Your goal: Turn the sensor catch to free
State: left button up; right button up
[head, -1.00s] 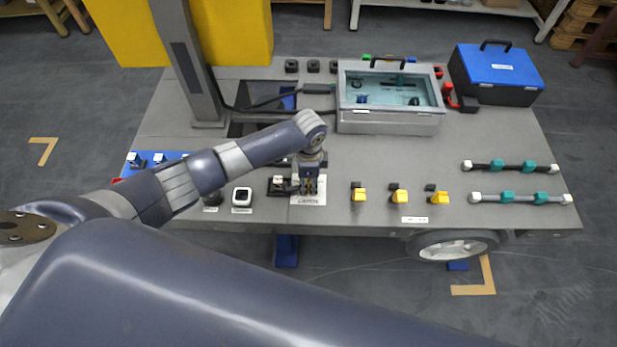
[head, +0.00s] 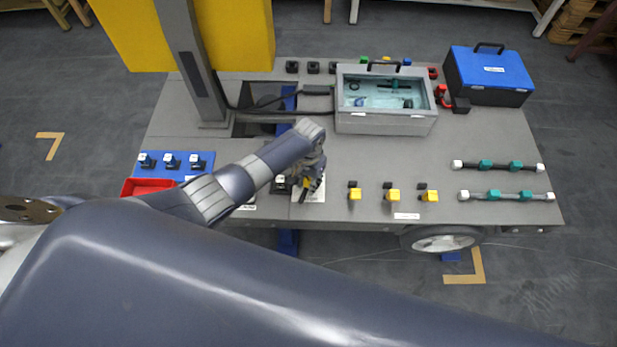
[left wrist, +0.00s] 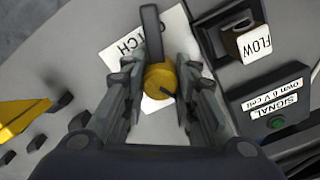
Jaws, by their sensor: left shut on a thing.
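The catch shows in the left wrist view as a round brass-yellow hub (left wrist: 160,80) with a dark lever (left wrist: 152,35) pointing to the top of the picture. A white label (left wrist: 130,42) under it ends in "TCH"; its start is hidden. My left gripper (left wrist: 157,88) is shut on the catch, with one finger on each side of the hub. In the head view my left gripper (head: 308,180) is at the table's front edge area, over the white label (head: 314,196), and hides most of the catch. My right gripper is not in view.
Right of the gripper stand several yellow-topped parts (head: 393,195). A "FLOW" knob (left wrist: 252,42) and a "SIGNAL" unit (left wrist: 277,105) sit close by. A red tray (head: 148,186) is left.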

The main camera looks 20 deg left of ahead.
aim_at(309, 181)
pick_arm(q)
jog(key=shift+n+p, duration=0.7)
jog(key=shift+n, duration=1.2)
jog(key=o, duration=1.1)
notch_tip(309, 181, up, 12)
